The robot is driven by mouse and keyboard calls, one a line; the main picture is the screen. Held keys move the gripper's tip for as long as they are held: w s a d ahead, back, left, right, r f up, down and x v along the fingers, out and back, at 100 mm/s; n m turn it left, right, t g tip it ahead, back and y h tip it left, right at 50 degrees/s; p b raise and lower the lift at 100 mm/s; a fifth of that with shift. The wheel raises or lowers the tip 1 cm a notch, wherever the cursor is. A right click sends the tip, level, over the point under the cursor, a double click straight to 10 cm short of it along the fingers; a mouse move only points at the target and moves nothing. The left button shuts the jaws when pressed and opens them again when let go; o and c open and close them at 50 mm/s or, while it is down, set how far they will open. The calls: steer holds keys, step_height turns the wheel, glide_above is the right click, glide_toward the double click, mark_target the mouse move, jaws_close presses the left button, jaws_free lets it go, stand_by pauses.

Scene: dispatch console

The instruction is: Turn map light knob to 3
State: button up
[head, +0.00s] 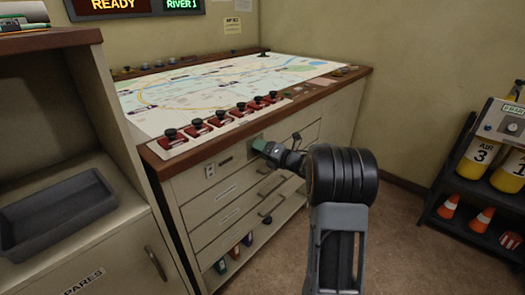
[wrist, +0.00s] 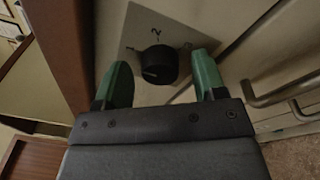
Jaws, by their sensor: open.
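The map light knob (wrist: 157,65) is a round black knob on a square grey plate (wrist: 140,22), seen in the wrist view. A "2" shows above the knob and a smaller mark at its left; the right side of the scale is partly hidden by a finger. A faint pale line shows on the knob's lower left, but I cannot tell its setting. My gripper (wrist: 161,62) is open, with one green finger on each side of the knob and visible gaps between. In the head view my gripper (head: 264,147) is at the console's front and hides the knob.
The map console (head: 220,85) has a row of red-based black knobs along its front edge. Drawer handles (wrist: 285,93) stick out right of the knob. A cabinet with a grey tray (head: 60,212) stands at left, and a shelf of yellow cylinders (head: 480,155) at right.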

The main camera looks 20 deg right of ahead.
steer(key=c, duration=0.9)
steer(key=shift+m, duration=0.3)
steer(key=m+p, duration=0.2)
steer(key=m, duration=0.6)
steer(key=m+t+h+p, duration=0.1)
steer(key=m+p, duration=0.2)
steer(key=m, duration=0.5)
steer(key=m+t+h+p, duration=0.1)
steer(key=m+p, duration=0.1)
steer(key=m, duration=0.6)
steer(key=shift+s+a+f+m+p, duration=0.1)
steer(key=shift+a+f+m+p, duration=0.1)
steer(key=shift+m+p, duration=0.15)
steer(key=shift+m, duration=0.35)
